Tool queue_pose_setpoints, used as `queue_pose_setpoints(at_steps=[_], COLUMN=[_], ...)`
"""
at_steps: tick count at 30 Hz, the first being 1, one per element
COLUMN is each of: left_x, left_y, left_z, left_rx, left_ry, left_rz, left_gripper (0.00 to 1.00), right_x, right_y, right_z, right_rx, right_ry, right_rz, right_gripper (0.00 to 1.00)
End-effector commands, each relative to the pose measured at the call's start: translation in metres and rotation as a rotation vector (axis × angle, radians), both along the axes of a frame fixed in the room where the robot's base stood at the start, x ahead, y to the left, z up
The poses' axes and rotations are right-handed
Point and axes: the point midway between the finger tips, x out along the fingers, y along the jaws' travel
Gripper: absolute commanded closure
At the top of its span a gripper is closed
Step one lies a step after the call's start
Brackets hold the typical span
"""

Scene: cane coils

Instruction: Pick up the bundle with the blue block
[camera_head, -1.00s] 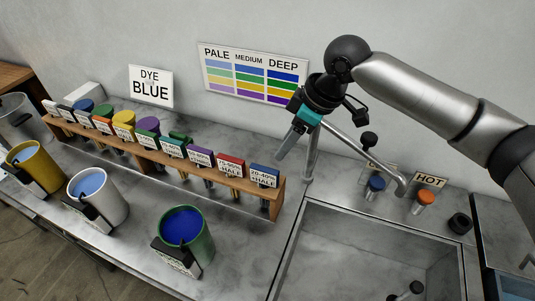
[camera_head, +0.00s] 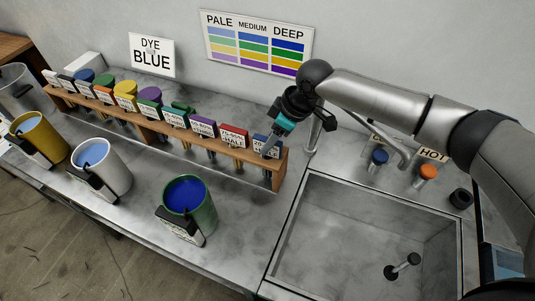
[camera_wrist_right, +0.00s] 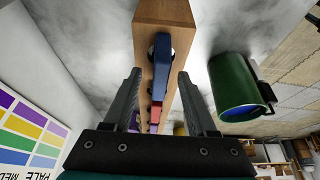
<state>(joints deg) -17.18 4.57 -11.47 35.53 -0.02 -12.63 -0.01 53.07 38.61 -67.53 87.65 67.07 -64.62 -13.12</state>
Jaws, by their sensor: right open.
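The blue block (camera_head: 276,146) with a white label sits at the right end of the wooden rack (camera_head: 282,168) in the head view. The bundle under it is mostly hidden there. The right wrist view shows the blue block (camera_wrist_right: 161,62) from above, on the rack (camera_wrist_right: 170,12). My right gripper (camera_head: 267,150) is at that end of the rack, its fingers pointing down at the block. In the right wrist view, my right gripper (camera_wrist_right: 158,77) is open, with one finger on each side of the block and a gap showing. My left gripper is not in view.
A red block (camera_head: 234,135) is the block's neighbour on the rack, with several other coloured blocks further left. A green pot of blue dye (camera_head: 208,212) stands in front of the rack. A sink (camera_head: 340,285) lies to the right, with a tap behind.

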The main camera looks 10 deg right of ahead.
Motion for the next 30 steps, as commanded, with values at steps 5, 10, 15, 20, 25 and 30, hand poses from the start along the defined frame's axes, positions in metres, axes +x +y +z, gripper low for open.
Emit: queue_pose_setpoints(at_steps=[5, 10, 15, 20, 25, 30], left_x=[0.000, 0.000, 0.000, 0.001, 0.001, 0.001], left_y=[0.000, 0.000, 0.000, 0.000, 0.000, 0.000], left_z=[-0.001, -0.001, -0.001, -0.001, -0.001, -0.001], left_rx=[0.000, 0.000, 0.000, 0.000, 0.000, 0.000], left_ry=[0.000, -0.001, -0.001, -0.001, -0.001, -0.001], left_rz=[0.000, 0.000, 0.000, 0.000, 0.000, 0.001], left_gripper=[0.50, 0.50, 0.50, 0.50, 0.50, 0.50], right_x=[0.004, 0.005, 0.005, 0.005, 0.005, 0.005], right_y=[0.008, 0.009, 0.009, 0.009, 0.009, 0.009], right_z=[-0.021, -0.026, -0.026, -0.026, -0.026, -0.026], right_rx=[0.001, 0.000, 0.000, 0.000, 0.000, 0.000], right_ry=[0.001, -0.001, 0.000, 0.000, 0.000, 0.000], right_rz=[0.000, 0.000, 0.000, 0.000, 0.000, -0.001], right_gripper=[0.43, 0.43, 0.45, 0.63, 0.82, 1.00])
